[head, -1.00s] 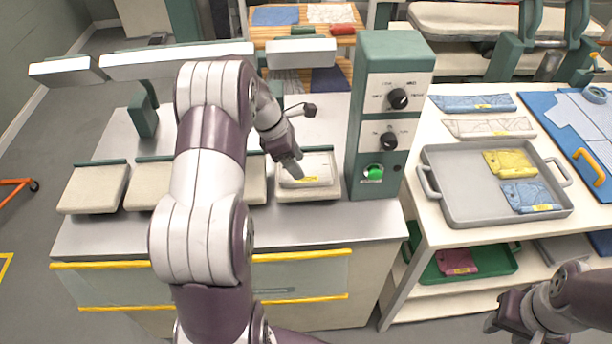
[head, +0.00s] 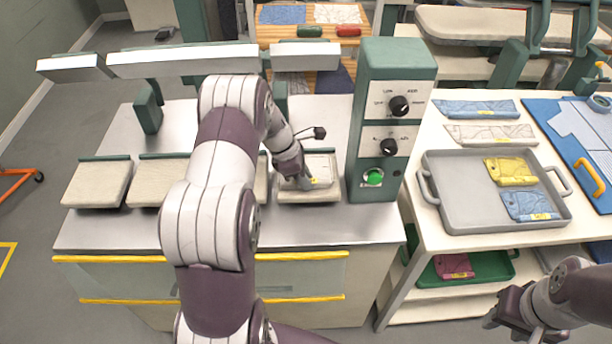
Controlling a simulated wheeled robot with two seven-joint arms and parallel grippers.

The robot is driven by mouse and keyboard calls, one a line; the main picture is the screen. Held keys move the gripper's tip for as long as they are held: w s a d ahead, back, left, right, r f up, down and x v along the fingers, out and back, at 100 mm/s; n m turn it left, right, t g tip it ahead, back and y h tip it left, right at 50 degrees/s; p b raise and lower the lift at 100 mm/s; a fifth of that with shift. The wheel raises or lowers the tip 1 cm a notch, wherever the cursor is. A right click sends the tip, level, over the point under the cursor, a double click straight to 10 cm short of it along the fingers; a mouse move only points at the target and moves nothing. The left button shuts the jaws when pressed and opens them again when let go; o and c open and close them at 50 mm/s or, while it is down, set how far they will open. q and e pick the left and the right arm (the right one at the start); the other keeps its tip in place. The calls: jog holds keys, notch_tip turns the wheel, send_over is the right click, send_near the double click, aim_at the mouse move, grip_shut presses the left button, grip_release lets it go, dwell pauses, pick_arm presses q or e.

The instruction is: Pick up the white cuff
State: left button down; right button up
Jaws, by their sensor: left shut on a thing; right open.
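The white cuff (head: 322,172) lies on the rightmost pressing pad (head: 310,198) of the press table, a small yellow tag at its front edge. My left gripper (head: 303,183) is down at the cuff's left part and shut on it; the fingers hide some of that side. The cuff still looks to be on or just over the pad; I cannot tell a gap. My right gripper (head: 515,322) is open and empty at the lower right, in front of the side table.
A green control box (head: 362,120) stands just right of the pad. A grey tray (head: 462,208) with yellow and blue cuffs is on the right table. Raised press heads (head: 303,56) are behind the pads. A green tray (head: 497,266) sits on the lower shelf.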

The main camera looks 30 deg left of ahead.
pick_arm(q)
jog(key=shift+w+r, duration=0.1)
jog(key=shift+r, duration=0.35)
jog(key=r, duration=0.2)
jog(key=s+r+b, duration=0.1)
jog(key=shift+s+r, duration=0.2)
jog(key=shift+r, duration=0.2)
jog(key=s+r+b, duration=0.2)
jog(key=s+r, duration=0.4)
jog(key=s, duration=0.4)
jog(key=shift+s+a, duration=0.2)
jog(key=shift+a, duration=0.05)
